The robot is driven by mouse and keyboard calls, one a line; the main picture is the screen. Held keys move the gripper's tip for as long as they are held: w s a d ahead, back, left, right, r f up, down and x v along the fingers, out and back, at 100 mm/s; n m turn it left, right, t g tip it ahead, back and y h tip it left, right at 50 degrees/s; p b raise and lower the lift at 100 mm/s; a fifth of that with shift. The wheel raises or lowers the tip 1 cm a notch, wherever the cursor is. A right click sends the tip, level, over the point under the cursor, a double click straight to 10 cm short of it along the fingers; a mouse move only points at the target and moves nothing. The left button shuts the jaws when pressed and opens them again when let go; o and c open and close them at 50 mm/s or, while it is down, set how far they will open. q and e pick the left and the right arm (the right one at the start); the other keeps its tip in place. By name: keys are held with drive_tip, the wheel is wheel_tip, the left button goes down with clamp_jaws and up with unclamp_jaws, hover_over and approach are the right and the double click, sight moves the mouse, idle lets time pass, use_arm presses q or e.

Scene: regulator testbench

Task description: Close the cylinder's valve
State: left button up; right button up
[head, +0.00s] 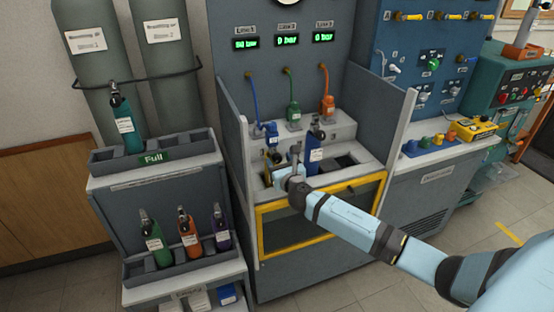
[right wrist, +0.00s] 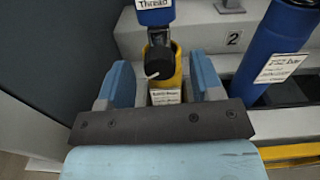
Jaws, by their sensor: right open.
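A yellow cylinder (right wrist: 170,78) stands in the bench below a blue "Thread" connector (right wrist: 155,14). Its black valve knob (right wrist: 160,63) has a pale mark and faces my right wrist camera. My right gripper (right wrist: 160,72) is open, with one blue finger to each side of the knob and cylinder. There is visible space beside the knob on both sides, and no contact shows. In the head view the right gripper (head: 279,165) is at the bench's left slot, partly covering the yellow cylinder (head: 271,155). My left gripper is out of view.
A blue cylinder (head: 316,142) stands close by on the right. Blue (head: 270,130), green and orange connectors hang on hoses behind. A side wall (head: 232,125) bounds the bench at left. Racks with several small cylinders stand further left.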

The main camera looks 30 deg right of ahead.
drive_tip(key=shift+x, duration=1.05)
drive_tip(key=c, duration=0.9)
drive_tip(key=shift+c, duration=0.2)
